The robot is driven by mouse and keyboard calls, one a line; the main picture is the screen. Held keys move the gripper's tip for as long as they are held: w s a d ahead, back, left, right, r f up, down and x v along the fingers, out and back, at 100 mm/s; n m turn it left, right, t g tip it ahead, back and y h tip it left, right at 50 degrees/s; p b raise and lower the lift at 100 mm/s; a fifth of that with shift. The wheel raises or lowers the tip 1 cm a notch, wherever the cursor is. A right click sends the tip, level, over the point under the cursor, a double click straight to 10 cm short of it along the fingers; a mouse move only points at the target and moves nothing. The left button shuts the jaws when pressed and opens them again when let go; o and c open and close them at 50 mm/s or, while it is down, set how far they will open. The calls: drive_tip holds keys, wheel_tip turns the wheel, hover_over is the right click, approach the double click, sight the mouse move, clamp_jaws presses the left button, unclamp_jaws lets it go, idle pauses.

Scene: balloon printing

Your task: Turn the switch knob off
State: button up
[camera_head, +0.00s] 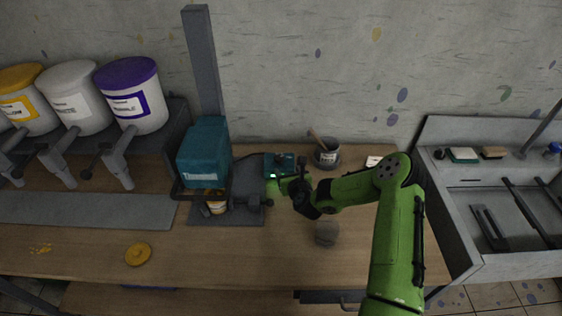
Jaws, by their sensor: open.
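A small dark teal control box (279,160) stands on the bench, to the right of the teal machine (204,152). A small green glow shows at its front edge. The switch knob is too small and too dark to make out, and my gripper may hide it. My gripper (287,184) is at the front right of the box, pointing left towards it. It is open, and I see nothing held in it. I cannot tell whether it touches the box.
A small pot (217,204) stands under the machine. A grey cup (327,155) with a stick stands behind my arm, and a grey round item (326,233) in front. A yellow lid (138,254) lies at the front left. A sink (470,210) is at the right.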

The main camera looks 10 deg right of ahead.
sight(280, 160)
drive_tip(key=b+x, duration=0.1)
drive_tip(key=x, duration=0.9)
drive_tip(key=shift+w+f, duration=0.15)
drive_tip(key=shift+f, duration=0.05)
drive_tip(key=c, duration=1.1)
drive_tip(key=shift+o, duration=0.2)
